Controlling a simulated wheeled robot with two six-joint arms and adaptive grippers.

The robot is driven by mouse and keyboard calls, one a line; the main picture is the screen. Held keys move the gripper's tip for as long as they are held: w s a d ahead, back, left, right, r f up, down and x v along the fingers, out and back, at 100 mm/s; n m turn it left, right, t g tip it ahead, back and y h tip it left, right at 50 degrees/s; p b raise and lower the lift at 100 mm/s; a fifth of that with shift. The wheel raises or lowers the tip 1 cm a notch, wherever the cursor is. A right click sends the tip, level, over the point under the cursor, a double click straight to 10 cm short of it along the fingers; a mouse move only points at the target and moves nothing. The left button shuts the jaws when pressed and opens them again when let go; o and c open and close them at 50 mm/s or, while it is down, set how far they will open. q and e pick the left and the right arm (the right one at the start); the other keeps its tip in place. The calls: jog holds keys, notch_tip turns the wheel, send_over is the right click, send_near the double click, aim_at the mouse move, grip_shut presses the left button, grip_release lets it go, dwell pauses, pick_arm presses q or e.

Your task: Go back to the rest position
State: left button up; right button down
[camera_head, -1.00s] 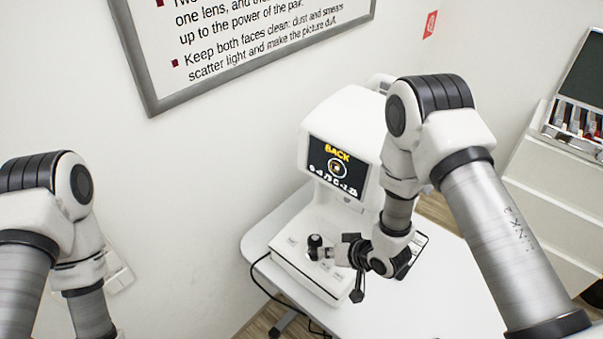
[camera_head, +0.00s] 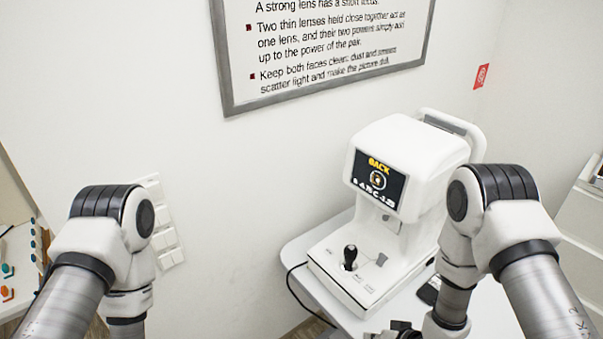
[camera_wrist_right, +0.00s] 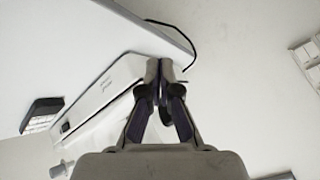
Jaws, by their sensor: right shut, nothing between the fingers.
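The right gripper (camera_head: 402,330) is at the bottom edge of the head view, in front of the eye-test machine's base and apart from its joystick (camera_head: 350,258). It is mostly cut off there. In the right wrist view its fingers (camera_wrist_right: 162,68) are together with nothing between them. The eye-test machine (camera_head: 412,150) is white, with a lit screen (camera_head: 379,181) reading "BACK". My left arm comes in at the lower left of the head view. Its gripper is below the picture.
The machine stands on a white table (camera_head: 300,250) against the wall, with a black cable (camera_head: 292,290) hanging at its left edge. A framed poster (camera_head: 330,50) hangs above. White wall panels (camera_head: 160,225) are behind my left arm. A pale cabinet (camera_head: 585,215) stands at right.

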pick_arm(q)
notch_tip(320, 180, down, 6)
jog(key=b, duration=0.5)
jog(key=shift+s, duration=0.15)
pick_arm(e)
jog(key=s+d+f+g+h, duration=0.1)
jog(key=s+d+f+g, duration=0.1)
jog(key=s, duration=0.5)
jog(key=s+d+f+g+h, duration=0.2)
jog(key=s+d+f, duration=0.1)
jog(key=s, duration=0.5)
jog(key=s+d+f+g+h, duration=0.2)
jog(key=s+d+f, duration=0.1)
jog(key=s, duration=0.5)
jog(key=shift+d+f+g, duration=0.3)
jog(key=shift+f, duration=0.45)
